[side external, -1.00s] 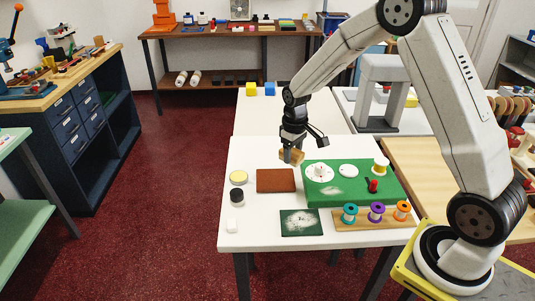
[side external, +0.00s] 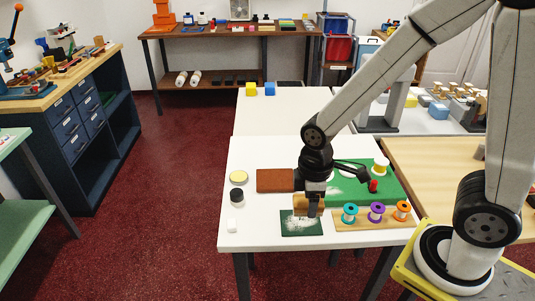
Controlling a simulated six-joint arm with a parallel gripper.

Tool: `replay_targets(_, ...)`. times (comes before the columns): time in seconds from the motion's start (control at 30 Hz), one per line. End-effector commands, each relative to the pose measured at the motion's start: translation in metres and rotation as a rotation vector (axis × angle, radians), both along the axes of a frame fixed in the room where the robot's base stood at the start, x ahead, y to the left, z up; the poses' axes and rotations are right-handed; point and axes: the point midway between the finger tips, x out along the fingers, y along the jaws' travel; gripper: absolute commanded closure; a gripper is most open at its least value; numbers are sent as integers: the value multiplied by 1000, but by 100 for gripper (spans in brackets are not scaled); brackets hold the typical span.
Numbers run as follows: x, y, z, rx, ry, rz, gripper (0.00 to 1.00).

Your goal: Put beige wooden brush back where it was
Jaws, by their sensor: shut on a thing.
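The beige wooden brush (side external: 301,203) is in my gripper (side external: 313,207). My gripper is shut on it and partly covers it. The brush is at the upper right of the small dark green mat (side external: 287,228), which bears a whitish smear. I cannot tell whether the brush touches the mat. The brown rectangular pad (side external: 274,181) lies just up and left of the gripper. The larger green board (side external: 348,192) lies up and right, partly hidden by my arm.
A wooden rack with teal (side external: 350,214), purple (side external: 376,212) and orange (side external: 402,210) spools stands right of the brush. A yellow-topped tin (side external: 238,178), a black-lidded jar (side external: 236,195) and a white block (side external: 232,226) stand at the left.

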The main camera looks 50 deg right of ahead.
Motion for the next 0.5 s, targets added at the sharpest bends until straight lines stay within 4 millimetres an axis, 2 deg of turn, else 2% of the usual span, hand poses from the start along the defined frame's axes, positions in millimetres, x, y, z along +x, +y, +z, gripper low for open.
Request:
replay_targets(0.23,-9,3,0,0,0,33,94)
replay_targets(0.5,0,4,-3,-1,1,31,94)
